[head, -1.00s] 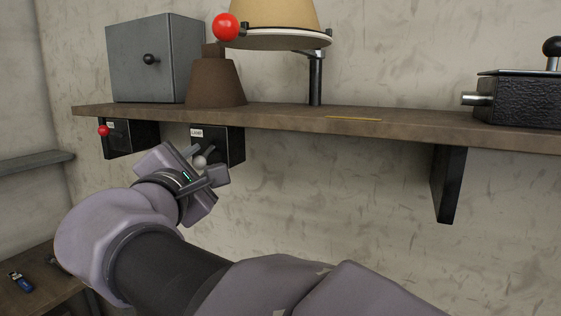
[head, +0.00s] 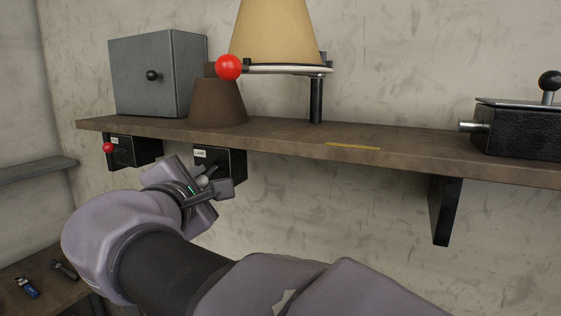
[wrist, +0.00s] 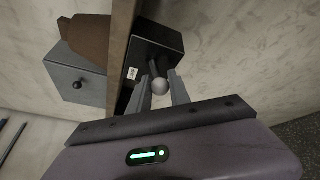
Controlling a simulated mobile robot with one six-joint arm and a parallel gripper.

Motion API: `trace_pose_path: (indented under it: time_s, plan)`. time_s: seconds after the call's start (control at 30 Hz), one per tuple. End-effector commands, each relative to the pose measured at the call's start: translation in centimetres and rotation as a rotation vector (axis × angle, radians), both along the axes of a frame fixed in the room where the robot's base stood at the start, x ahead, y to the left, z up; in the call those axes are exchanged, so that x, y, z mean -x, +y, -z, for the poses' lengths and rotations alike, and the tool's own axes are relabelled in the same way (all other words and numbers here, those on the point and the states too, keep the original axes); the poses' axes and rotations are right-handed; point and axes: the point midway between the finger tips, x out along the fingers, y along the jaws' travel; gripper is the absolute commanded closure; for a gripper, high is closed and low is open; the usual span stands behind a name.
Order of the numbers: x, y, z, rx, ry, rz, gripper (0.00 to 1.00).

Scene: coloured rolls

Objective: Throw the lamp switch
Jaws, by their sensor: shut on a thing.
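The lamp switch is a black box (head: 234,163) with a white "LAMP" label, fixed under the shelf. It also shows in the wrist view (wrist: 157,46). Its short lever ends in a pale round knob (wrist: 160,86). My gripper (head: 210,184) is at the front of this box. In the wrist view its two fingers (wrist: 160,82) stand on either side of the knob and lever, shut on them. In the head view the fingers partly hide the knob.
A wooden shelf (head: 400,160) runs above. On it stand a grey box (head: 140,80), a brown cone (head: 218,102), a tan cone on a stand (head: 275,35) and a black box with a lever (head: 520,130). Another switch (head: 125,151) with a red knob hangs left. A bracket (head: 443,210) is at right.

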Motion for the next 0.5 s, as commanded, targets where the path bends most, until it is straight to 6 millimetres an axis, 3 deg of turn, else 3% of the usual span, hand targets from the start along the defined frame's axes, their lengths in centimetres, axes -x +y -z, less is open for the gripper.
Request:
trace_pose_path:
  time_s: [0.03,0.5]
  plan:
    - [0.0,0.0,-1.5,-0.013,0.033,0.001,1.00]
    - [0.0,0.0,-3.7,-0.171,0.413,0.002,1.00]
